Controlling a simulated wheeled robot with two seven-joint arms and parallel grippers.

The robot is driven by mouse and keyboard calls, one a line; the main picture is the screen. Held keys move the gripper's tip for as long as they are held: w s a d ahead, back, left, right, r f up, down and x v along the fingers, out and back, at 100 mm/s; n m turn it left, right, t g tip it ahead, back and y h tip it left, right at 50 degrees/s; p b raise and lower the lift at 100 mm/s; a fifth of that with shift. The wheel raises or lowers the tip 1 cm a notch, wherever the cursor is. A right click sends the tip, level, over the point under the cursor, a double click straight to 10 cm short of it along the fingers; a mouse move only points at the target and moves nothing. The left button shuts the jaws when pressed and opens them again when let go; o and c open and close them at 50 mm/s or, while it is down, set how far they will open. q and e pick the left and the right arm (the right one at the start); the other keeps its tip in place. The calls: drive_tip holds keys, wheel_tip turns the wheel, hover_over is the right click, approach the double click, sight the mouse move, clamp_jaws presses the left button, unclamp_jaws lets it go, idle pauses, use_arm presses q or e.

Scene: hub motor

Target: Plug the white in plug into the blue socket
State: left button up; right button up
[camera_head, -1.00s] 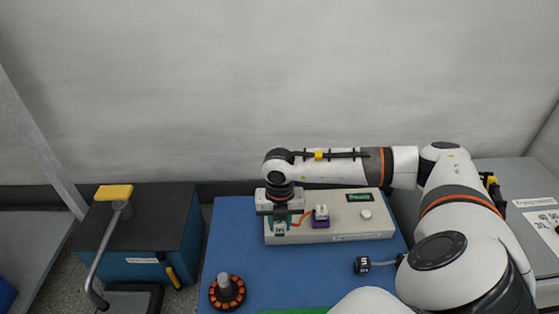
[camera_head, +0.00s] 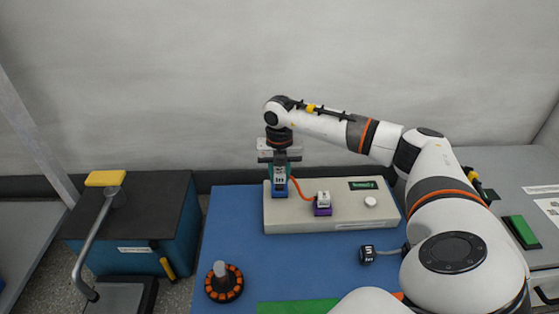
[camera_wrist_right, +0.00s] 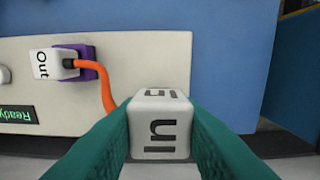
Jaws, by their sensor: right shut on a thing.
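The white plug marked "In" (camera_head: 279,173) is clamped between the teal fingers of my right gripper (camera_head: 280,168). It also shows between the fingers in the right wrist view (camera_wrist_right: 160,130). The blue socket (camera_head: 280,190) shows directly below the plug in the head view, at the left part of the light box. Whether the plug touches or enters it I cannot tell; the wrist view hides the socket behind the plug. An orange cable (camera_head: 301,188) runs from near the held plug to the white "Out" plug (camera_wrist_right: 57,63), which sits in the purple socket (camera_head: 323,211). My left gripper is out of view.
The light box (camera_head: 350,216) has a green display (camera_head: 363,185) and a white knob (camera_head: 370,202). A black cube-shaped plug (camera_head: 367,254) and an orange-black wheel part (camera_head: 224,288) lie on the blue mat. A dark-topped bin (camera_head: 165,200) stands left.

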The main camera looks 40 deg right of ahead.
drive_tip(key=shift+w+d+f+b, duration=1.4)
drive_tip(key=shift+w+f, duration=0.1)
drive_tip(key=shift+f, duration=0.05)
drive_tip(key=shift+f, duration=0.55)
drive_tip(key=shift+f+p, duration=0.1)
drive_tip(key=shift+p, duration=0.2)
drive_tip(key=shift+f, duration=0.35)
drive_tip(key=shift+f+p, duration=0.1)
drive_tip(key=shift+p, duration=0.4)
drive_tip(key=shift+f, duration=0.15)
